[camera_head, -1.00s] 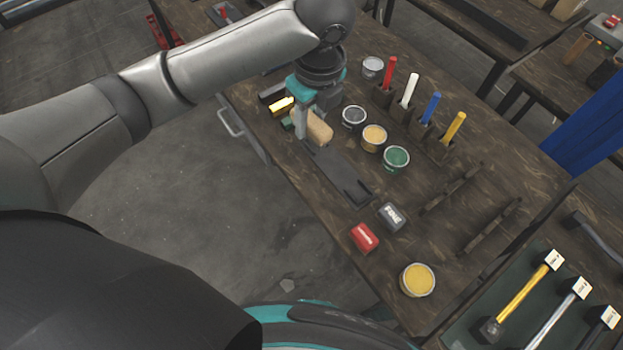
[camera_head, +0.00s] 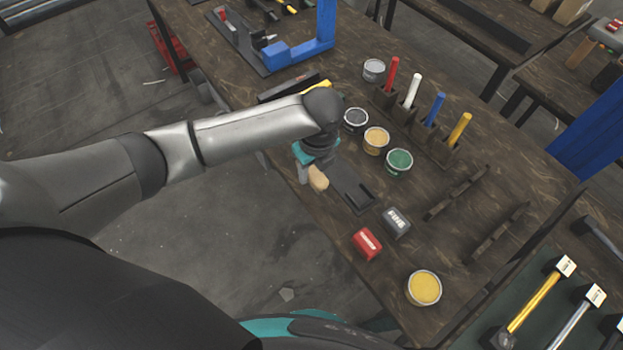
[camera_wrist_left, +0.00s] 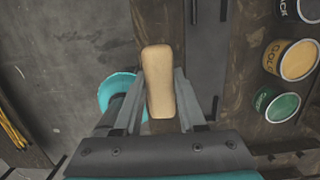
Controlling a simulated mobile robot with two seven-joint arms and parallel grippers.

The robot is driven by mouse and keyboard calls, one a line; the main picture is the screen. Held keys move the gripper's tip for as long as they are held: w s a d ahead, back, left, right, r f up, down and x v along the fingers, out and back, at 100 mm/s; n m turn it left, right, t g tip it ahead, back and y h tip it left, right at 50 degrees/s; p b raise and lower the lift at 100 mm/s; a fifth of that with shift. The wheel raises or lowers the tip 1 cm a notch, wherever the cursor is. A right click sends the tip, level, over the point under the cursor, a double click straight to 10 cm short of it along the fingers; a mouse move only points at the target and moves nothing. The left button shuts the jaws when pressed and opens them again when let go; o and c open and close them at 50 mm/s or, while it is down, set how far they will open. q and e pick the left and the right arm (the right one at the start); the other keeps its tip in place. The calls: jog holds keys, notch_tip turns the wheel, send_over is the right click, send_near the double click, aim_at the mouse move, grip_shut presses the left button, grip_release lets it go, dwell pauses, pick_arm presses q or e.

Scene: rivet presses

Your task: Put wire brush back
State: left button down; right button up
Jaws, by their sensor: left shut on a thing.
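The wire brush, seen as a pale wooden block (camera_head: 318,178), is in my left gripper (camera_head: 306,172) near the table's left edge. In the left wrist view the brush (camera_wrist_left: 158,75) lies lengthwise between the two fingers of my left gripper (camera_wrist_left: 157,105), which is shut on it. Its bristles are hidden. A long dark tray (camera_head: 358,197) lies on the table just right of the brush. I cannot tell whether the brush touches the table. My right gripper is not in view.
Open cans stand right of the tray, including a green one (camera_head: 399,163) and a yellow one (camera_head: 376,141). A blue press (camera_head: 300,50) stands at the back.

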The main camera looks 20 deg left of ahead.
aim_at(311, 181)
pick_arm(q)
jog(key=shift+f+b, duration=0.4)
jog(key=shift+f, duration=1.45)
jog(key=shift+f, duration=0.2)
jog(key=shift+c, duration=2.4)
grip_release()
jog(key=r+p, duration=0.1)
jog(key=r, duration=0.3)
jog(key=r+p, duration=0.1)
jog(key=r, duration=0.3)
jog(key=s+d+r+p, duration=0.1)
jog(key=r, duration=0.3)
jog(key=shift+d+r, duration=0.1)
jog(key=shift+r, duration=0.1)
